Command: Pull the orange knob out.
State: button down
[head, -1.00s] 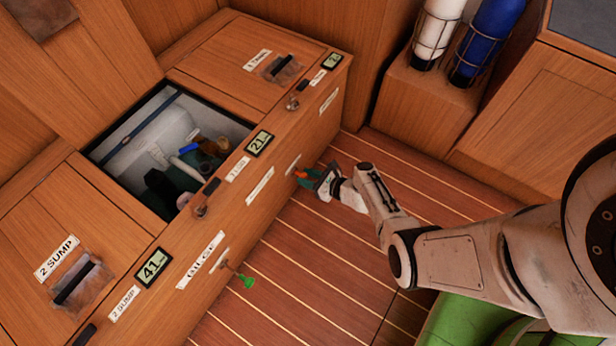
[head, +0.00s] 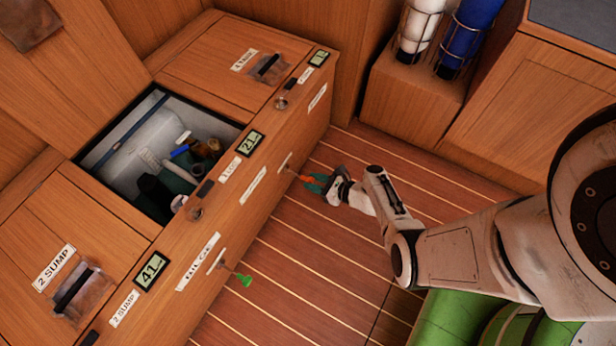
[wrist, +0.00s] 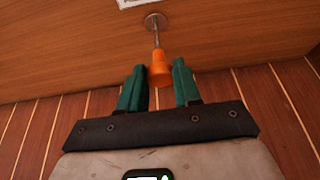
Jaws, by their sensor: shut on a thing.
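The orange knob (wrist: 159,70) sits on a thin metal rod that runs out from a round plate on the wooden locker front. In the wrist view it stands between the two green fingers of my gripper (wrist: 159,86). My gripper is shut on the knob, with the fingertips beside its wider end. In the head view the knob (head: 306,179) shows as a small orange spot at the fingertips of my gripper (head: 314,184), with a stretch of rod between it and the locker face.
A green knob (head: 243,280) sticks out of the locker front (head: 262,215), nearer the bottom of the picture. The open compartment (head: 150,150) in the locker top holds several items. Caged white and blue cylinders (head: 468,30) stand at the upper right. Plank floor (head: 330,240) lies clear beside the locker.

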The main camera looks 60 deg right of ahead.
jog(key=c, duration=0.8)
grip_release()
jog(key=p+v, duration=0.4)
jog(key=v, duration=0.6)
jog(key=shift+s+r, duration=0.2)
jog(key=shift+s, duration=0.15)
